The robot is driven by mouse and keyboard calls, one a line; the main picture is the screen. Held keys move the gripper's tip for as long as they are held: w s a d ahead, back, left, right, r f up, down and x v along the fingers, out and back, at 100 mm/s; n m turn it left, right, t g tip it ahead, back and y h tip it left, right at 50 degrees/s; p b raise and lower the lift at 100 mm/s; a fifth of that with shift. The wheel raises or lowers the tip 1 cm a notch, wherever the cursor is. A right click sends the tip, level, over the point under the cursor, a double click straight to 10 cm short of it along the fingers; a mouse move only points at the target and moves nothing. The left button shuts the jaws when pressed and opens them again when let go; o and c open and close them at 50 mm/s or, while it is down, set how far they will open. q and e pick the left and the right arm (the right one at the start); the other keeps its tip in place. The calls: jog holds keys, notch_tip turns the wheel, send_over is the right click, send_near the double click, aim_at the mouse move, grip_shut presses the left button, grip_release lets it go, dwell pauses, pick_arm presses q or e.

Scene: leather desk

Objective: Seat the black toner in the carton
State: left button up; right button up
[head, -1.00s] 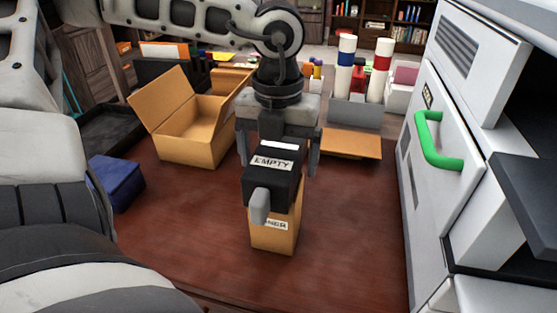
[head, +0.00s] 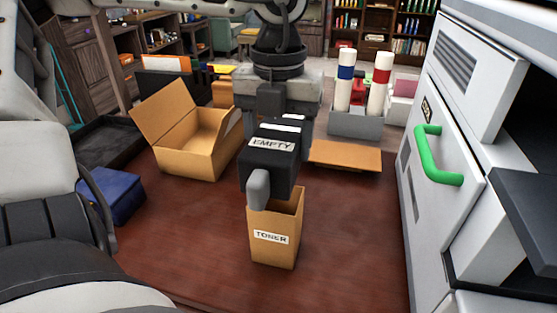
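The black toner (head: 268,170) is a dark block labelled EMPTY with a pale grey tab at its front. My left gripper (head: 277,115) is above it, its fingers drawn together and shut on its top. The gripper holds the toner up over the open brown carton (head: 272,252), labelled TONER, which stands upright on the desk. The carton's right part of the opening shows, and the rest is hidden behind the toner. My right gripper is not in view.
A larger open cardboard box (head: 195,152) stands back left, and a blue box (head: 118,198) is at the left. A flat cardboard piece (head: 345,156) and grey bin (head: 356,124) lie behind. A white machine with a green handle (head: 430,155) borders the right. The desk (head: 350,225) is clear right of the carton.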

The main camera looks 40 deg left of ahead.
aim_at(279, 131)
pick_arm(q)
notch_tip(279, 131, up, 12)
jog(key=shift+r+p, duration=0.2)
jog(key=shift+p, duration=0.2)
notch_tip(279, 131, down, 14)
jog(key=shift+f+b, duration=0.2)
jog(key=shift+b, duration=0.25)
notch_tip(279, 131, down, 3)
jog(key=shift+f+b, duration=0.15)
jog(key=shift+b, duration=0.25)
jog(key=shift+f+b, duration=0.35)
jog(key=shift+b, duration=0.05)
jog(key=o, duration=1.3)
jog(key=shift+r, duration=0.15)
